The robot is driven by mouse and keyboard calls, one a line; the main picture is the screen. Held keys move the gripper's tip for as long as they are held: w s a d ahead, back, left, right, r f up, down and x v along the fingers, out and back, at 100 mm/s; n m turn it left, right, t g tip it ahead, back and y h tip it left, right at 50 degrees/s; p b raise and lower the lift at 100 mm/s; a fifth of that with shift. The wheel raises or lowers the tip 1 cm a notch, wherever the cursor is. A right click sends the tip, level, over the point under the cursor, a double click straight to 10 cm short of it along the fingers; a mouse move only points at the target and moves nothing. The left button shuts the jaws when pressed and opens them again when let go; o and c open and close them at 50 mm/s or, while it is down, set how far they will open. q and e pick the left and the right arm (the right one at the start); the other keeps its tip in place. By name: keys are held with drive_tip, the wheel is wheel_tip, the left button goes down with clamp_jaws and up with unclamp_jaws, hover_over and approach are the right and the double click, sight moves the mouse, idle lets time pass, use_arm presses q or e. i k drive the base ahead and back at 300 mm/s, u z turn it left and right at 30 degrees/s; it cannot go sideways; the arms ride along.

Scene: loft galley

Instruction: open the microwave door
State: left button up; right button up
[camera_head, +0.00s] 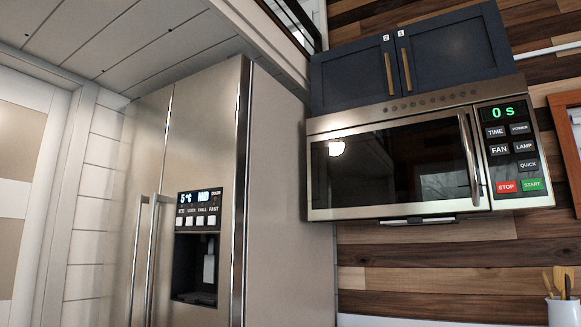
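The microwave (395,216) is mounted high on the right, under a dark blue cabinet. Its door (390,165) is shut, with a dark glass window in a steel frame. A vertical steel handle (469,160) runs along the door's right edge. Right of the handle is a control panel (513,148) with a green "0 S" display, grey keys, a red STOP key and a green START key. Neither of my grippers shows in the head view.
A tall steel fridge (200,150) with a water dispenser stands left of the microwave, its side panel near the microwave's left end. The blue cabinet (455,50) has two brass handles. A utensil holder (564,312) is at the bottom right. The space below the microwave looks clear.

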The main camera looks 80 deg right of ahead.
sight(430, 163)
drive_tip(key=z, duration=2.55)
